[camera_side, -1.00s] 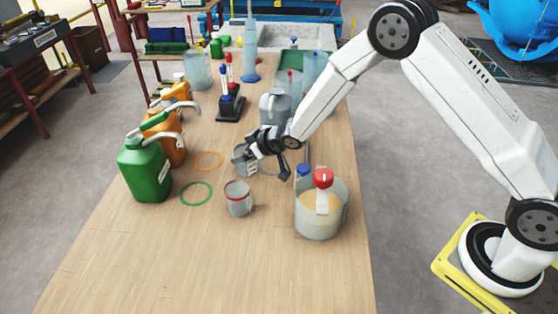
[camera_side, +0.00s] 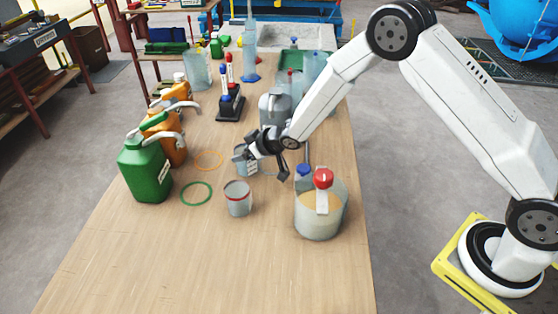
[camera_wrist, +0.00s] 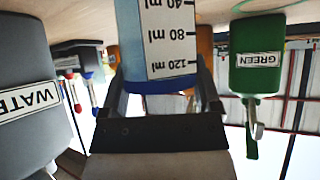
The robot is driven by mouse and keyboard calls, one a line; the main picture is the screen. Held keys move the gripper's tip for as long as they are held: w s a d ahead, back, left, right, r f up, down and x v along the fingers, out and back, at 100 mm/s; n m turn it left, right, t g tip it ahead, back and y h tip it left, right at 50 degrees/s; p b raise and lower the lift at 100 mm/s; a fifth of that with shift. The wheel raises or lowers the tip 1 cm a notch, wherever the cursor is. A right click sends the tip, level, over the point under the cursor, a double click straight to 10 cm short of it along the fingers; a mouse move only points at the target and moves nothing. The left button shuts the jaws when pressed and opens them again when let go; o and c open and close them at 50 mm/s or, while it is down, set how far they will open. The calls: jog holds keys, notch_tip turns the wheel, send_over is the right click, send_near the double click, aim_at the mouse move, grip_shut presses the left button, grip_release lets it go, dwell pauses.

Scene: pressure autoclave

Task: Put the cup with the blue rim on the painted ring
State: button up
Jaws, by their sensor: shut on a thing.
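The cup with the blue rim (camera_wrist: 160,86) is between my gripper's fingers (camera_wrist: 161,95) in the wrist view. That view is upside down, with the cup's measuring scale facing the camera. In the side view my gripper (camera_side: 252,151) is shut on this small grey cup (camera_side: 241,159), right of the orange ring. I cannot tell whether its base touches the table. An orange ring (camera_side: 209,151) and a green ring (camera_side: 196,183) are painted on the table, both empty. A faint grey ring (camera_side: 268,174) shows partly behind my gripper.
A cup with a red rim (camera_side: 238,203) stands in front of my gripper. Green (camera_side: 146,174) and orange (camera_side: 170,148) canisters stand left. A grey jug (camera_side: 275,108) stands behind. The front table is clear.

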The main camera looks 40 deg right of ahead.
jog(key=shift+r, duration=0.1)
notch_tip(320, 180, up, 18)
jog(key=shift+f, duration=0.15)
dwell(0.9)
dwell(0.4)
jog(key=shift+r, duration=0.2)
jog(key=s+d+r, duration=0.1)
jog(key=s+d, duration=0.1)
jog(key=d, duration=0.5)
jog(key=s+d+r, duration=0.1)
jog(key=d+r, duration=0.1)
jog(key=d, duration=0.4)
jog(key=s+d+f+n+y, duration=0.1)
jog(key=s+d+f, duration=0.1)
jog(key=s+f, duration=0.2)
jog(key=s+d+f+n+g+y, duration=0.1)
jog(key=s+f, duration=0.3)
jog(key=f, duration=0.5)
jog(key=s+d+f+n+g+y, duration=0.1)
jog(key=s+d+f+n, duration=0.1)
jog(key=f, duration=0.4)
jog(key=shift+s+d+f+n, duration=0.15)
jog(key=shift+s+d, duration=0.3)
jog(key=shift+s, duration=0.25)
jog(key=shift+s+d+f+n, duration=0.1)
jog(key=shift+s+d+n, duration=0.05)
jog(key=shift+s+d, duration=0.4)
jog(key=w+a, duration=1)
jog(key=shift+a, duration=0.1)
